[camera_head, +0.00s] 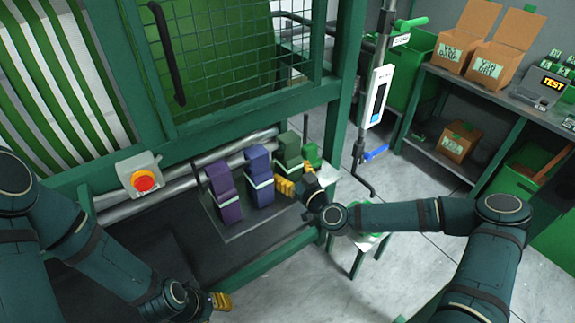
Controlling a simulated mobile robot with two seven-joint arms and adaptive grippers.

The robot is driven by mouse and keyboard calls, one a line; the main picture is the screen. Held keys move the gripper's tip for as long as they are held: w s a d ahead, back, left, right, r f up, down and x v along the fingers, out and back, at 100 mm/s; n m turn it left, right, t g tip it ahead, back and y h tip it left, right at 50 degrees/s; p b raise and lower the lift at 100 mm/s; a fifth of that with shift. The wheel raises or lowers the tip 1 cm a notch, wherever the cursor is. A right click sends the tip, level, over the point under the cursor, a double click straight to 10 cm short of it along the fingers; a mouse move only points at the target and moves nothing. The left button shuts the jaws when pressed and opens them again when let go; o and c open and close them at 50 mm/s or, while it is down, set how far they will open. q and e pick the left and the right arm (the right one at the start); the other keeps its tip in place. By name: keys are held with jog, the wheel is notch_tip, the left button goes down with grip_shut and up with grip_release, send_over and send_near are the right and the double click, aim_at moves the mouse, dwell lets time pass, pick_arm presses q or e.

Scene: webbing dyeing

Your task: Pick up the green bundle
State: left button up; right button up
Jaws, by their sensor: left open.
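The green bundle (289,148) stands upright at the right end of a row on a dark tray (240,229), with a pale band around it. My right gripper (297,178) is at its lower front, yellow fingers apart on either side of its lower part. Whether the fingers touch or grip it cannot be told. The gripper hides part of the bundle's base. My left gripper (221,302) is open and low at the bottom of the view, away from the bundles, and mostly hidden by its own arm.
A blue bundle (259,172) and a purple bundle (224,190) stand left of the green one. Metal rollers (180,190) run behind them. A red stop button (144,181) is at left. A green post (340,125) and small stool (372,242) are close right.

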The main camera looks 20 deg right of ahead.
jog(key=c, duration=1.1)
